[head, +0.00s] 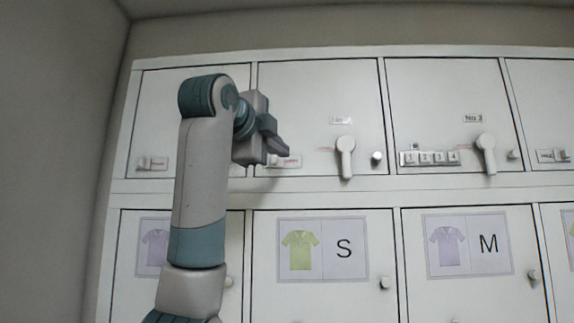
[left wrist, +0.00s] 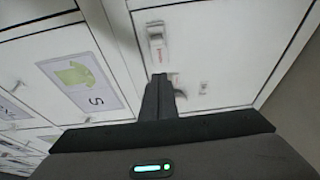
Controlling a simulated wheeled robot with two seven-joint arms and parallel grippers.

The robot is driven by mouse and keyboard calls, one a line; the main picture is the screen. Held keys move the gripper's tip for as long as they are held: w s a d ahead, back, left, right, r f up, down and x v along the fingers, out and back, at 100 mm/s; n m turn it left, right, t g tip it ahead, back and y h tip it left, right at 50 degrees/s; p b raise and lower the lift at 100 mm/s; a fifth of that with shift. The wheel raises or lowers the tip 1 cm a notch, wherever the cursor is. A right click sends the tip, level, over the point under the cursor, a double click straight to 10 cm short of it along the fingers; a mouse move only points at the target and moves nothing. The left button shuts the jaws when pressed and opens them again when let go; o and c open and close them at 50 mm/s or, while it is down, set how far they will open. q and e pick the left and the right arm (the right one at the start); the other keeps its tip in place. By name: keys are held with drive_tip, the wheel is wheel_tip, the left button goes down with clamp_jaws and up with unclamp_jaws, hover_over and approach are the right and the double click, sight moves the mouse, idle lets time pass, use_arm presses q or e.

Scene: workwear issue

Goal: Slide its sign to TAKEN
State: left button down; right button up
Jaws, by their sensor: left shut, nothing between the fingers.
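A small sliding sign (head: 290,162) with red lettering is on the upper door above the S door, partly hidden by my left gripper. In the left wrist view, a pale sign strip with red lettering (left wrist: 158,52) sits just beyond the fingertips; its word is too small to read. My left gripper (head: 284,148) is shut and empty, its tips close to the sign. In the left wrist view the shut fingers (left wrist: 160,82) point at the strip's near end; I cannot tell whether they touch it. My right gripper is not in view.
A lever handle (head: 346,158) and a round knob (head: 377,158) stick out right of the sign. Another sign (head: 153,163) is on the door to the left. The No 3 door has a code-wheel lock (head: 430,158). Lower doors carry shirt labels such as the S label (head: 322,250).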

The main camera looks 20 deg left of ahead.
use_arm(q)
drive_tip(key=s+b, duration=0.1)
drive_tip(key=s, duration=0.2)
drive_tip(key=shift+s+d, duration=0.1)
drive_tip(key=shift+s, duration=0.05)
drive_tip(key=shift+s+r, duration=0.1)
idle(0.4)
